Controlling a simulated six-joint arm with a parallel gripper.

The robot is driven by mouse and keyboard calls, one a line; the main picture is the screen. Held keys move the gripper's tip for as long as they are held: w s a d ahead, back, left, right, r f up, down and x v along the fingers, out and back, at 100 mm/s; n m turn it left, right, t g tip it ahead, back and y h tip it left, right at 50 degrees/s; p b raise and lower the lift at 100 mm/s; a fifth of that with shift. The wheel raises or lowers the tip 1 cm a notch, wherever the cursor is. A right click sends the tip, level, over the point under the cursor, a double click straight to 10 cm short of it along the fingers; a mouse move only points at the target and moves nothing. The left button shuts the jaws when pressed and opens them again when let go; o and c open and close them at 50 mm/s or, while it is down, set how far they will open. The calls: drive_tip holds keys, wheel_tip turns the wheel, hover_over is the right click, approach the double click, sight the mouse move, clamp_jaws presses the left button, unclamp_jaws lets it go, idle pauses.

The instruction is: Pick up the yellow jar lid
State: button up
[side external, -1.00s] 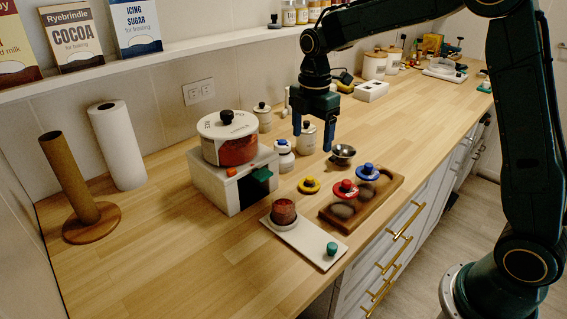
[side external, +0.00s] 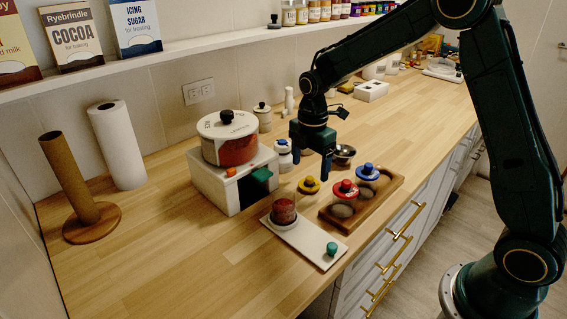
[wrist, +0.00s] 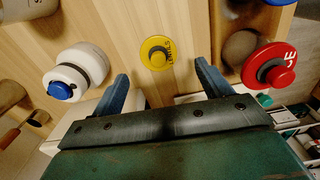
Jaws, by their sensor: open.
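My gripper (side external: 312,171) is open and empty above the counter, pointing down, close above and behind the lid. In the wrist view my gripper (wrist: 162,80) has its two blue fingers spread wide.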

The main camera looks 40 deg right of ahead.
sight(310, 177)
drive_tip(key=shift+d+f, duration=0.15)
drive_tip(key=shift+f, duration=2.35)
drive_tip(key=c, duration=1)
